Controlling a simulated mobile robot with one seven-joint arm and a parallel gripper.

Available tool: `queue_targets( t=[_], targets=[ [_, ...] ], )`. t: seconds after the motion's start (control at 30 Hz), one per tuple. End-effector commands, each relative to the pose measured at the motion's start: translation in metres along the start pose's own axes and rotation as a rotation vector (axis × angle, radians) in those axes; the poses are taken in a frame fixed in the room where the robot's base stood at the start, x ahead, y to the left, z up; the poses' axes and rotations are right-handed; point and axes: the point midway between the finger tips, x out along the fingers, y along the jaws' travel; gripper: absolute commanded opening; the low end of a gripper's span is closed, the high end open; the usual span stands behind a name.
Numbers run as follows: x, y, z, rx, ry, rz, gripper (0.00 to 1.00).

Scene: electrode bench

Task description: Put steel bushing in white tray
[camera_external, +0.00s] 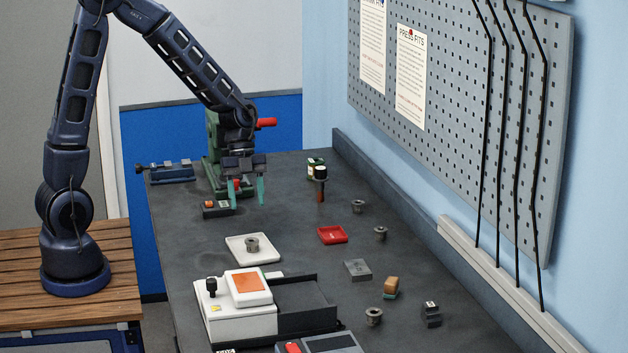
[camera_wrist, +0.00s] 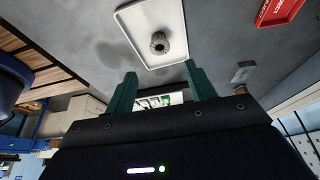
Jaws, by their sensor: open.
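The white tray (camera_external: 267,259) lies flat on the dark bench left of its middle. A steel bushing (camera_external: 252,244) stands inside the tray. In the wrist view the bushing (camera_wrist: 158,42) sits within the white tray (camera_wrist: 134,45), beyond my fingertips. My gripper (camera_external: 247,202) is open and empty above the far part of the bench, behind the tray in the outside view. Its two green fingers (camera_wrist: 158,82) are apart in the wrist view, with nothing between them. Other flanged grey bushings stand at the right: one (camera_external: 359,206), another (camera_external: 381,233) and a third (camera_external: 373,316).
A red tray (camera_external: 332,235) lies right of the white one. A white device with an orange panel (camera_external: 249,282) stands in front. A grey block (camera_external: 357,270), a brown-topped item (camera_external: 391,286) and a black-handled tool (camera_external: 320,180) stand at the right. A green press (camera_external: 213,150) is behind my gripper.

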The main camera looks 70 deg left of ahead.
Motion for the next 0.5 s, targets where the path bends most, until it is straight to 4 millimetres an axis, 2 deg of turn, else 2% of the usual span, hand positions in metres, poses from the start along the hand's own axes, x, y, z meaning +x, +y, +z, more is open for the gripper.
queue_targets(
  t=[0.1,0.3,0.5],
  targets=[
    [-0.015,0.0,0.001,0.0,-0.001,-0.001,0.55],
    [-0.027,0.002,-0.002,-0.013,-0.006,-0.003,0.55],
    [-0.052,0.021,-0.021,-0.142,-0.06,-0.031,0.55]
  ],
)
